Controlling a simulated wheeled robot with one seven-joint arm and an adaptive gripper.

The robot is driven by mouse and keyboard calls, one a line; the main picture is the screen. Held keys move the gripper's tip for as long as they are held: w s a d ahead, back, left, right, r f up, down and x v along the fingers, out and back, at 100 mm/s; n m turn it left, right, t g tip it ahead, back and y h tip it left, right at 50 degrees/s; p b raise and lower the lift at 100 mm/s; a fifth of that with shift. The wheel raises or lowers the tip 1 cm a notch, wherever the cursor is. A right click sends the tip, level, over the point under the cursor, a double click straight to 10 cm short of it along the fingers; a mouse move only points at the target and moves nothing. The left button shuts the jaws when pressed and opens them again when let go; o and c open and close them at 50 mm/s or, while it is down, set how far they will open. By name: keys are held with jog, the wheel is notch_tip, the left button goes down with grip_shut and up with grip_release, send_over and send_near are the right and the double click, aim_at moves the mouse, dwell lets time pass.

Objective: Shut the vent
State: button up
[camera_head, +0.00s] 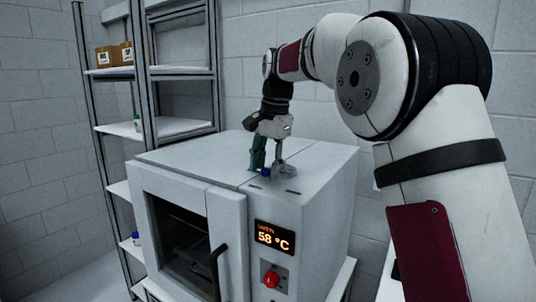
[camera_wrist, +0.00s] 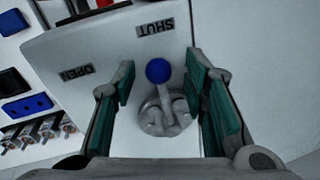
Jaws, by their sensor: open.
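The vent lever has a blue knob (camera_wrist: 158,71) on a short metal arm and a round grey base (camera_wrist: 163,118). It stands on top of a white oven (camera_head: 315,175). In the wrist view the lever points up the picture towards the SHUT label (camera_wrist: 156,27), with the OPEN label (camera_wrist: 77,73) off to the left. My gripper (camera_head: 268,163) is open over the oven top, one green-padded finger on each side of the lever. Gaps show between the knob and both fingers. The blue knob is also visible in the head view (camera_head: 265,171), just below the fingertips.
The oven front has a dark window (camera_head: 178,238), a black handle (camera_head: 216,268), a display (camera_head: 274,238) reading 58 °C and a red knob (camera_head: 271,279). A metal shelf rack (camera_head: 145,75) stands behind on the left, with boxes (camera_head: 114,54) on it. The oven top's left part is clear.

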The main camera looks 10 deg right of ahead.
notch_tip(320, 180, up, 12)
jog(key=s+d, duration=0.1)
jog(key=s, duration=0.1)
jog(key=shift+d+f, duration=0.15)
jog(key=shift+f, duration=0.1)
jog(key=s+d+f+n+t, duration=0.2)
jog(key=s+n, duration=0.4)
jog(key=s, duration=1.3)
jog(key=s+d+f+n+t+h, duration=0.1)
jog(key=s+f+n, duration=0.4)
jog(key=s+f, duration=0.9)
jog(key=shift+s+d+f+t, duration=0.2)
jog(key=shift+s+f+t, duration=0.2)
jog(key=shift+s, duration=0.45)
